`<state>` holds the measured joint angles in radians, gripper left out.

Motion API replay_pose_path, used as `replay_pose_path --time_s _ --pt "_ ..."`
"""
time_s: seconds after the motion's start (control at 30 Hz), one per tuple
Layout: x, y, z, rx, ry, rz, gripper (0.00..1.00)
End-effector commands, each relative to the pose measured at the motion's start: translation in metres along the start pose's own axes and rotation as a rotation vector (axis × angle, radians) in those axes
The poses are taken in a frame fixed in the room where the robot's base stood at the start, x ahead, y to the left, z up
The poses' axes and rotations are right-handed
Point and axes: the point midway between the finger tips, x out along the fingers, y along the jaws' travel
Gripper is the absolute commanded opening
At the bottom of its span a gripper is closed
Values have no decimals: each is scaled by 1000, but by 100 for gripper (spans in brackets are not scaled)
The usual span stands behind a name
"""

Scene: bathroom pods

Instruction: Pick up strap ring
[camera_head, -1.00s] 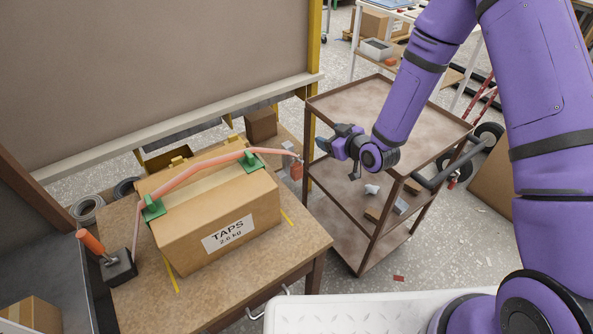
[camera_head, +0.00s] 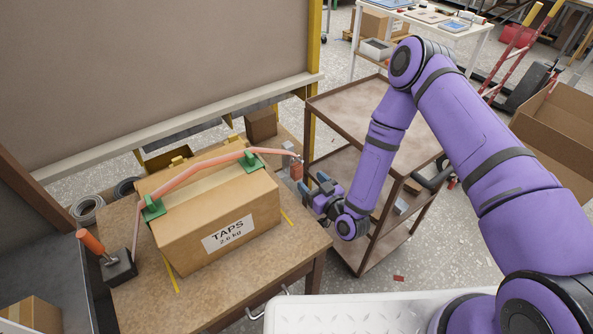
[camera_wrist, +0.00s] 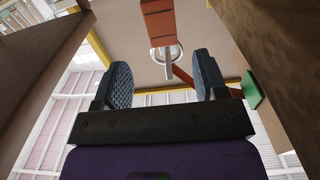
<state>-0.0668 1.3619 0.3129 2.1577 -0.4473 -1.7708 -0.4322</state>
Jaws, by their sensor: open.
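The strap ring (camera_wrist: 180,50) is a small metal ring beside a red-orange block (camera_wrist: 158,22) in the wrist view. In the head view, the red-orange block (camera_head: 296,171) is at the right end of the orange strap (camera_head: 200,168), and the ring there is too small to make out clearly. The strap runs over a cardboard box (camera_head: 205,235) marked TAPS. My gripper (camera_head: 314,186) is open and empty, just below and right of the block in the head view. In the wrist view, the ring shows between and beyond the two fingers of my gripper (camera_wrist: 163,68), apart from them.
The box stands on a brown table (camera_head: 150,300), with green corner pieces (camera_head: 153,208) under the strap. A dark block with an orange handle (camera_head: 92,242) is at the left. A brown shelved cart (camera_head: 340,110) stands close behind my gripper. A smaller box (camera_head: 261,124) sits behind.

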Motion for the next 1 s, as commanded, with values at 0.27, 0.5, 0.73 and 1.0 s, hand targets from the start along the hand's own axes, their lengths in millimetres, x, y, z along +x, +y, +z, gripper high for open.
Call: replay_pose_path --time_s 0.27,0.5,0.73,1.0 --pt "28 0 0 -1 -1 0 66" --pt "54 -3 0 -1 1 -1 66" --pt "78 -4 0 0 0 0 66" --pt "80 -4 0 -1 -2 0 66"
